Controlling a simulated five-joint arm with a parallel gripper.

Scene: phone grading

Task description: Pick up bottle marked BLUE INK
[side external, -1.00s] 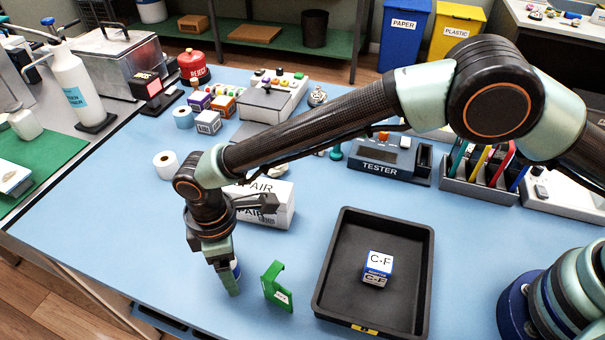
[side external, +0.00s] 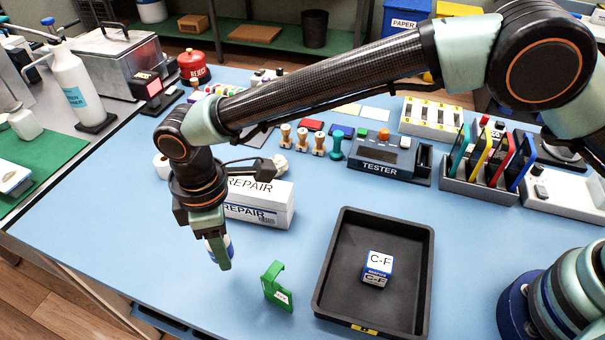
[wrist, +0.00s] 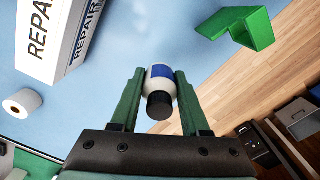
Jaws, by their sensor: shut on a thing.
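A small white bottle with a blue label and a black cap (wrist: 160,82) is between the two green fingers of my gripper (wrist: 158,95) in the wrist view. My gripper is shut on it. In the side view, the bottle (side external: 229,246) is mostly hidden behind a finger of my gripper (side external: 220,250), with only a blue and white edge showing. The gripper points down and holds the bottle above the blue table, near its front edge. I cannot read the label's wording.
A white REPAIR box (side external: 258,203) stands just behind the gripper. A green stand (side external: 276,285) is to its right, then a black tray (side external: 330,265) with a C-F box (side external: 377,268) inside. The TESTER (side external: 380,160) is farther back. Table to the left is clear.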

